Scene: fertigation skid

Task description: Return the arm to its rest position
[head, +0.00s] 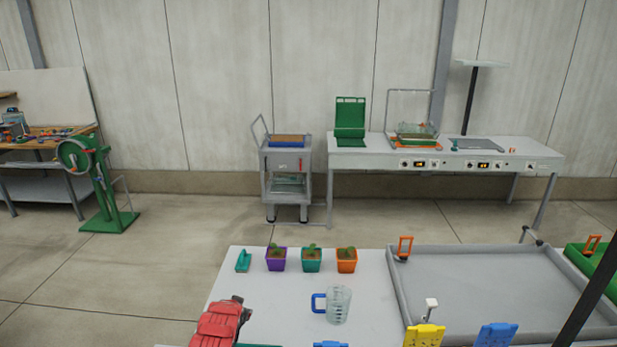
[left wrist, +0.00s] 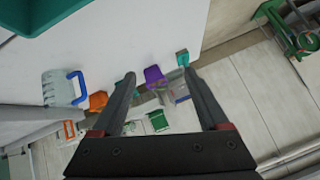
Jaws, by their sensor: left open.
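My left gripper (left wrist: 160,85) shows in the left wrist view, with its two dark fingers spread apart and nothing held between them. Beyond the fingers are the white table (left wrist: 135,35), a purple pot (left wrist: 153,75), an orange pot (left wrist: 98,101) and a clear jug (left wrist: 56,86) with a blue handle. One finger partly hides a teal thing between the pots. My right gripper is in neither view.
A grey tray (head: 480,290) lies right. A cart (head: 286,170) stands beyond open floor.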

